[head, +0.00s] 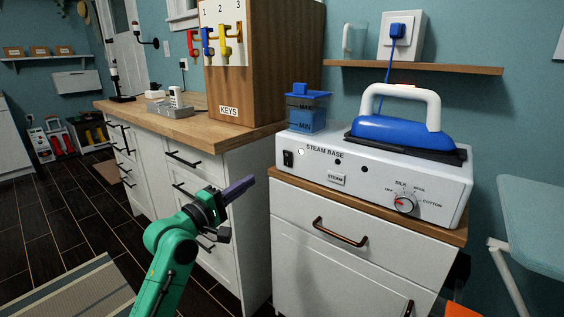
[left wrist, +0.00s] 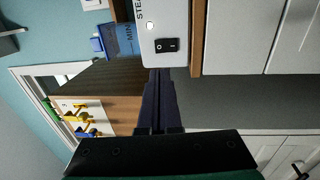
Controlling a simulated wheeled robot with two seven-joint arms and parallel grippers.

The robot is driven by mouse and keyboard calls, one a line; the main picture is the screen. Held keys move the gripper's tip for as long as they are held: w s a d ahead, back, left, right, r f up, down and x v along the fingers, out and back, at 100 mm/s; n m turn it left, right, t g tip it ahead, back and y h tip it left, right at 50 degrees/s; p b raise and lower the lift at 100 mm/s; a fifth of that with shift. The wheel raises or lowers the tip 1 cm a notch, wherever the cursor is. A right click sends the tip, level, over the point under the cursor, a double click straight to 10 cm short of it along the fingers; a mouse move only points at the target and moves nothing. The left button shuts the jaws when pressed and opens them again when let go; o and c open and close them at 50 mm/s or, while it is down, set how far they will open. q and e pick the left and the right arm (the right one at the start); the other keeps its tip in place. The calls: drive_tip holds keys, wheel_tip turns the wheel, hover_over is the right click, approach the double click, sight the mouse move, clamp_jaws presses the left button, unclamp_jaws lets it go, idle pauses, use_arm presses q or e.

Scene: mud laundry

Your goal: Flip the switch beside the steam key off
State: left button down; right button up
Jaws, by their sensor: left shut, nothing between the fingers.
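The white steam base (head: 440,185) stands on a cabinet and has a black rocker switch (head: 288,159) at the left end of its front. The key labelled STEAM (head: 337,180) is right of the switch, lower on the same face. In the left wrist view the switch (left wrist: 167,45) shows close up, just beyond the fingertips; I cannot tell which side is pressed in. My left gripper (head: 248,184) is shut and empty, left of and lower than the switch in the head view. Its closed fingers (left wrist: 157,80) point toward the switch, apparently apart from it. My right gripper is not in view.
A blue iron (head: 385,130) rests on top of the base, and a blue water tank (head: 307,120) stands at its left end. A dial (head: 404,203) is at the front right. A wooden key cabinet (head: 270,65) stands left on the counter. An ironing board (head: 540,225) is at right.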

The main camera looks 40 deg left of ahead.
sight(286, 155)
use_arm(q)
drive_tip(key=w, duration=0.4)
drive_tip(key=w+r, duration=0.1)
drive_tip(key=w, duration=0.7)
drive_tip(key=shift+w+a+r, duration=0.15)
drive_tip(key=shift+w+r, duration=0.15)
drive_tip(key=shift+w, duration=0.5)
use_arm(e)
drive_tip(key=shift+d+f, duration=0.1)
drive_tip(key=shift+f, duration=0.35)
use_arm(q)
drive_tip(key=shift+r+p, duration=0.1)
drive_tip(key=shift+p, duration=0.25)
drive_tip(key=shift+w+r+g+p, duration=0.15)
drive_tip(key=shift+g+p, duration=0.15)
drive_tip(key=shift+p, duration=0.85)
drive_tip(key=s+f, duration=0.1)
drive_tip(key=s, duration=1.3)
drive_tip(key=shift+s+b, duration=0.35)
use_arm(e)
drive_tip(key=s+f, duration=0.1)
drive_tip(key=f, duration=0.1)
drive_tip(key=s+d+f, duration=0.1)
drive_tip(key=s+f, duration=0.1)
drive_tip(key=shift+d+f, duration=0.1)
